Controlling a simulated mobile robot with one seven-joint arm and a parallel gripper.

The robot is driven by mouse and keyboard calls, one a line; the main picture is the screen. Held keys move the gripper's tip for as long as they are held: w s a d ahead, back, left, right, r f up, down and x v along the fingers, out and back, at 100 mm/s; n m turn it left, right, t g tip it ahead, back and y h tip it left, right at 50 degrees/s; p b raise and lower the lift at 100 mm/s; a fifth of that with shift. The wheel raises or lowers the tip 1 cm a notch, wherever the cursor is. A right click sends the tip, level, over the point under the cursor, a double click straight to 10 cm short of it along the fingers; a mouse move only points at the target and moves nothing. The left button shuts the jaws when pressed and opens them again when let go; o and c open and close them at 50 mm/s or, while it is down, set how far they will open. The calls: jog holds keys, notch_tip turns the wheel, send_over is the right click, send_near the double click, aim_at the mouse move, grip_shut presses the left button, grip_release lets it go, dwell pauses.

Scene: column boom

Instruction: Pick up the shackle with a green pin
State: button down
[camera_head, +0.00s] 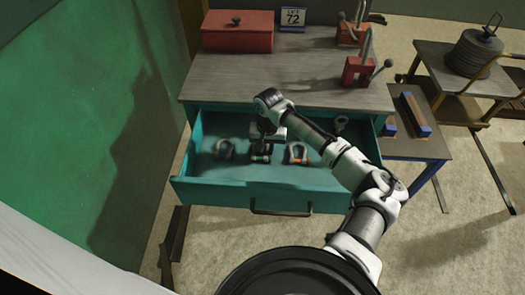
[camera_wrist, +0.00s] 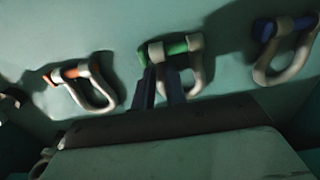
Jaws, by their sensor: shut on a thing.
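The shackle with a green pin (camera_wrist: 196,68) lies in the open teal drawer, in the middle of the wrist view. In the head view its green pin (camera_head: 261,158) shows just below my gripper (camera_head: 262,148), which hides most of it.
A shackle with an orange pin (camera_head: 297,153) and one with a blue pin (camera_wrist: 285,45) lie on either side, close by. Another shackle (camera_head: 341,122) lies at the drawer's back right. The drawer's front wall (camera_head: 252,194) stands near. A red box (camera_head: 238,38) sits on the workbench above.

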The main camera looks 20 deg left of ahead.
aim_at(267, 151)
jog(key=shift+r, duration=0.15)
notch_tip(267, 151, up, 20)
jog(key=b, duration=0.3)
dwell(0.6)
